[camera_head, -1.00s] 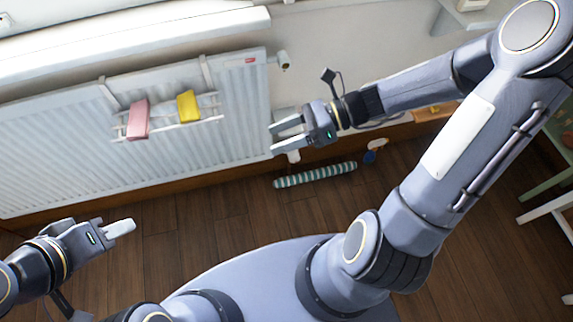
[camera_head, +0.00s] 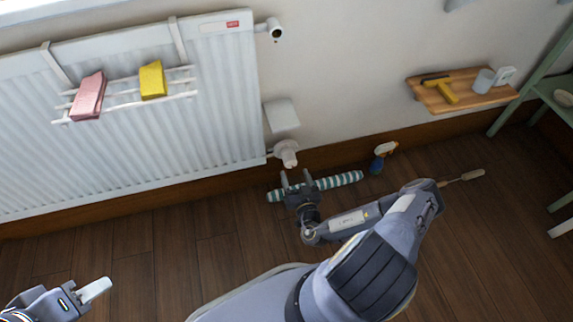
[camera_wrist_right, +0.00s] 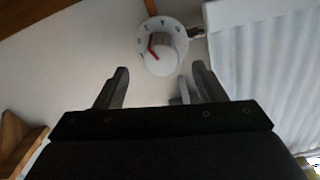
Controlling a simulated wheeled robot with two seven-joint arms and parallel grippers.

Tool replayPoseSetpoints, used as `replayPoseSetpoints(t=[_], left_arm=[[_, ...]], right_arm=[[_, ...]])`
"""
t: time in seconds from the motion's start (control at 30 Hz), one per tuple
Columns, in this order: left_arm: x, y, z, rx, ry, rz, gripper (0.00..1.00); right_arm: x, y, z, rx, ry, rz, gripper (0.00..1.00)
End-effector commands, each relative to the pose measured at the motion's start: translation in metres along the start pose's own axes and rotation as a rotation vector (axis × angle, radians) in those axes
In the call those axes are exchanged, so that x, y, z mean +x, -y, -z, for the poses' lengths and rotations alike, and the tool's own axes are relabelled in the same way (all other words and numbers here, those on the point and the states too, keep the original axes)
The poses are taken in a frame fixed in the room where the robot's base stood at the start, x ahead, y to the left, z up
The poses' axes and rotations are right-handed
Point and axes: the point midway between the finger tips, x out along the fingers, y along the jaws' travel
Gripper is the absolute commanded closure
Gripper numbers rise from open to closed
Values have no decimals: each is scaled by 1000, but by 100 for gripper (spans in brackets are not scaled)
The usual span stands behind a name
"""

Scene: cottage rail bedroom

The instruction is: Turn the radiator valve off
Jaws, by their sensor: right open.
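The radiator valve (camera_head: 287,152) is a white knob at the lower right corner of the white radiator (camera_head: 215,90). In the right wrist view the valve's dial (camera_wrist_right: 168,52) faces me, with dark marks around its rim and a red pointer line. My right gripper (camera_head: 295,181) is open and empty, just below and in front of the valve in the head view. In the wrist view its fingers (camera_wrist_right: 160,72) point toward the dial, which lies beyond and between the tips, apparently untouched. My left gripper (camera_head: 92,291) is low at the left, away from the radiator; its jaw gap cannot be made out.
A rack on the radiator holds a pink cloth (camera_head: 88,96) and a yellow cloth (camera_head: 152,80). A white box (camera_head: 281,115) is above the valve. A wooden shelf (camera_head: 480,98) hangs at right.

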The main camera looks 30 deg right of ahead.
Motion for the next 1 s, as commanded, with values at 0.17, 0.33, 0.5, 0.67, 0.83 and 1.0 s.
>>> replayPoseSetpoints(t=[0.17,0.33,0.5,0.67,0.83,1.0], left_arm=[[7,3,-4,0,0,0,64],[14,7,-7,0,0,0,64],[18,8,-9,0,0,0,64],[18,8,-9,0,0,0,64],[18,8,-9,0,0,0,64],[18,8,-9,0,0,0,64]], right_arm=[[26,1,0,-3,-5,5,36],[53,1,0,-5,-4,6,36],[70,1,1,-5,-3,5,36],[74,2,2,-3,-2,5,36],[74,2,2,-4,-1,5,36],[74,2,2,-4,-2,5,59]])
